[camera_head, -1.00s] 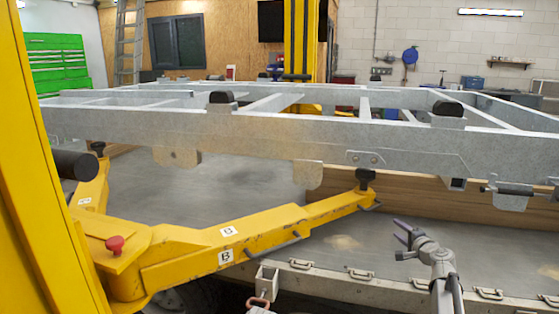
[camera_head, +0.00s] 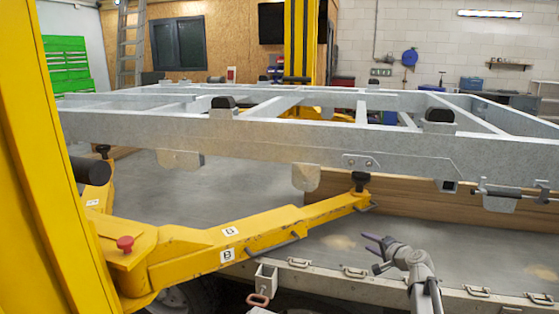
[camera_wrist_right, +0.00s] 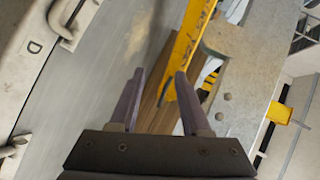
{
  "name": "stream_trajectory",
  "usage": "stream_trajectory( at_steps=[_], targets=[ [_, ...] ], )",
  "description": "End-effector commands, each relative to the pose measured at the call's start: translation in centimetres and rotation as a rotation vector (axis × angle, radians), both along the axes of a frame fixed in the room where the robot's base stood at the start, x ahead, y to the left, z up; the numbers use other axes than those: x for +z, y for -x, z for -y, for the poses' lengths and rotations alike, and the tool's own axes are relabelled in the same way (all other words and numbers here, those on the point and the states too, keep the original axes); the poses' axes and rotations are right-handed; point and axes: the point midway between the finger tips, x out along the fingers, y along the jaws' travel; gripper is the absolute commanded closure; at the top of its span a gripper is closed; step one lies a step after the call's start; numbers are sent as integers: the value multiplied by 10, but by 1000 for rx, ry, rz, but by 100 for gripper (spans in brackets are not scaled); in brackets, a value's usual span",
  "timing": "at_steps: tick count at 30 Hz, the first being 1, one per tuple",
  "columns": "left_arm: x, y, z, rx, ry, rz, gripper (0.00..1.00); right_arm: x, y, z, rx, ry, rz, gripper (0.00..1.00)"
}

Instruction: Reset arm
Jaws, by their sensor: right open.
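My right gripper (camera_head: 374,252) is at the lower right of the head view, above the grey flatbed floor (camera_head: 330,262). Its arm comes up from the bottom edge. The right wrist view shows its two fingers (camera_wrist_right: 158,92) apart, with nothing between them. The gripper is below the galvanized trailer frame (camera_head: 250,133) and apart from it. My left gripper is not in view.
A yellow lift arm (camera_head: 235,240) with a black pad reaches under the frame from the left. A yellow post (camera_head: 50,150) stands at the far left. The flatbed's side rail (camera_head: 390,288) carries several handles. Wooden boards (camera_head: 425,198) lie behind the gripper.

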Motion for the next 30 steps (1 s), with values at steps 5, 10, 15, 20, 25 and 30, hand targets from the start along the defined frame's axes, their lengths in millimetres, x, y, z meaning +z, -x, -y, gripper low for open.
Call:
stream_trajectory(
  at_steps=[5,10,15,20,25,30],
  targets=[
    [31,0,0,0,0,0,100,8,29,-70,163,116,-78,53],
    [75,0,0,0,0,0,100,11,91,-161,421,316,-213,53],
    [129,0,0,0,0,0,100,17,192,-235,736,601,-399,53],
    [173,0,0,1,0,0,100,34,287,-256,975,881,-582,53],
    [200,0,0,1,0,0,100,54,347,-249,1106,1090,-722,53],
    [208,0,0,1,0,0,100,63,368,-242,1146,1182,-785,53]
  ],
)
